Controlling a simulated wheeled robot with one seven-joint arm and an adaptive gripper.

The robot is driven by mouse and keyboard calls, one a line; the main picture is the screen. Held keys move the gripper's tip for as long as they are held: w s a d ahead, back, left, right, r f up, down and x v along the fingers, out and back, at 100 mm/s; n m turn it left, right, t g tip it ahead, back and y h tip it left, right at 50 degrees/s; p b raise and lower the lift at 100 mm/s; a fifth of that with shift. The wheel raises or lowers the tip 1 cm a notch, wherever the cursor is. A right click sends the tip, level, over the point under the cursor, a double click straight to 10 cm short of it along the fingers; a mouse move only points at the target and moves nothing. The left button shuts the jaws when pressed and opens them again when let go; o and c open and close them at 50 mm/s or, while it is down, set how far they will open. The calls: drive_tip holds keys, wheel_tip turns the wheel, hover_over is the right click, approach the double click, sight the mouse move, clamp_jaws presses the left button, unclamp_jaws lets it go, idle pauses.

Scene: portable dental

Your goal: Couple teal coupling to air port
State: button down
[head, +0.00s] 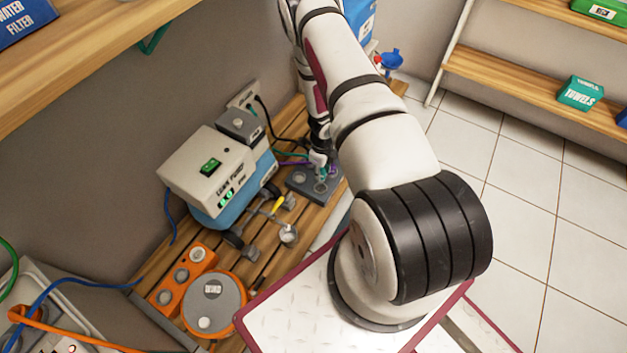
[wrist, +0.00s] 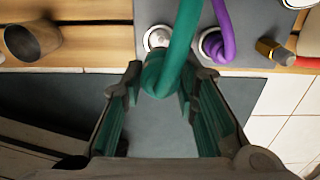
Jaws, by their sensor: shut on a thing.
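My gripper (wrist: 160,82) is shut on the teal coupling (wrist: 158,80), with a finger on each side of it. A teal hose (wrist: 187,35) runs from the coupling up out of the wrist view. A round pale metal port (wrist: 156,38) on the grey block (wrist: 180,10) shows just beyond the coupling. The coupling appears apart from it; its height above the block is unclear. No label shows which port is air. In the head view, my gripper (head: 320,160) is over the grey block (head: 300,188), small and partly hidden.
A purple hose (wrist: 222,30) sits in a neighbouring port, close to my right finger. A brass fitting (wrist: 270,48) is farther right, a metal cup (wrist: 32,40) left.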

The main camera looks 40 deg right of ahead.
drive_tip(key=shift+w, duration=0.1)
drive_tip(key=shift+f+b, duration=0.4)
drive_tip(key=shift+f, duration=0.05)
drive_tip(key=shift+f+b, duration=1.6)
drive_tip(key=shift+f, duration=0.9)
drive_tip(key=shift+f+b, duration=0.75)
drive_tip(key=shift+f, duration=0.15)
drive_tip(key=c, duration=1.2)
unclamp_jaws()
drive_tip(key=shift+r, duration=0.15)
wheel_tip(320, 180, up, 12)
drive_tip(key=shift+f, duration=0.15)
